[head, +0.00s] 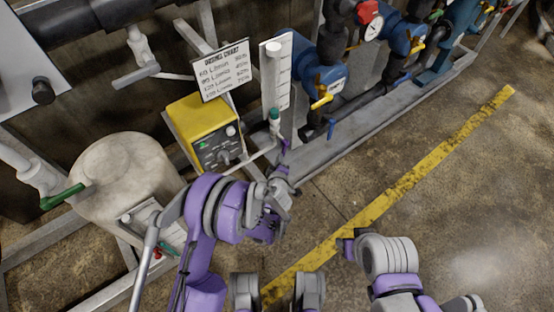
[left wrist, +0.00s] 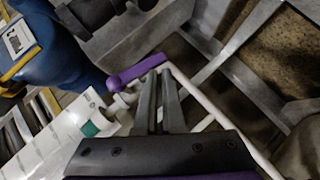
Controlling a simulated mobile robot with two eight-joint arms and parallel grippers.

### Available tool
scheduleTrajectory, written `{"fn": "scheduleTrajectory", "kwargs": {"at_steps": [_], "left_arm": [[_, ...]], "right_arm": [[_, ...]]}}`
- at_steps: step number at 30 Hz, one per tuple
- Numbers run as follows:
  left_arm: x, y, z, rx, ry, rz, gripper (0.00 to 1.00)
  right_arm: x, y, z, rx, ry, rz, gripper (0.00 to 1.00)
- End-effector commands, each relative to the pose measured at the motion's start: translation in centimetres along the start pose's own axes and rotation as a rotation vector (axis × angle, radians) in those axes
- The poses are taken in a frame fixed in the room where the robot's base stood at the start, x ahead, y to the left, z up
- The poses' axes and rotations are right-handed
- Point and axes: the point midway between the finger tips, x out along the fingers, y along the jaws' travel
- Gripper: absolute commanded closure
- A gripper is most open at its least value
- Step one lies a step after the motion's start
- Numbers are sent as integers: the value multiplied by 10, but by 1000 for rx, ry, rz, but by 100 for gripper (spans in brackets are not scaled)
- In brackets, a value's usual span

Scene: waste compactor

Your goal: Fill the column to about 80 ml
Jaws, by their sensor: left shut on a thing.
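The column (head: 274,84) is a slim, clear-looking tube on a white board with tick marks, beside the dosing chart. I cannot make out a liquid level in it. A purple valve handle (left wrist: 136,72) sits on the white pipework below the column. In the head view the left gripper (head: 283,180) is just below the handle. My right arm is at lower right; its fingers are not clear.
A yellow pump box (head: 205,130) with a dial stands left of the column, below the dosing chart (head: 223,69). A pale tank (head: 125,175) stands further left. Blue meters (head: 318,75) and pipes are to the right. Floor beyond the yellow line (head: 400,185) is clear.

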Motion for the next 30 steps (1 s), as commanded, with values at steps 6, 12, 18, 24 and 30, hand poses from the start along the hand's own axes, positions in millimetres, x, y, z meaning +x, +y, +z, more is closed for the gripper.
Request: {"fn": "scheduleTrajectory", "kwargs": {"at_steps": [6, 12, 18, 24, 30], "left_arm": [[7, -2, 4, 1, 4, -4, 100], [10, -2, 8, 1, 3, -4, 100], [12, -2, 10, 1, 2, -4, 100], [12, -2, 11, 1, 2, -4, 100], [12, -2, 10, 1, 2, -4, 100]], "right_arm": [[-6, 0, -1, 0, 2, 0, 50], [-9, 0, -2, 0, 2, 0, 50], [-10, 0, -2, 0, 3, 0, 50], [-10, 0, -2, 0, 3, 0, 50], [-10, 0, -2, 0, 3, 0, 50]]}}
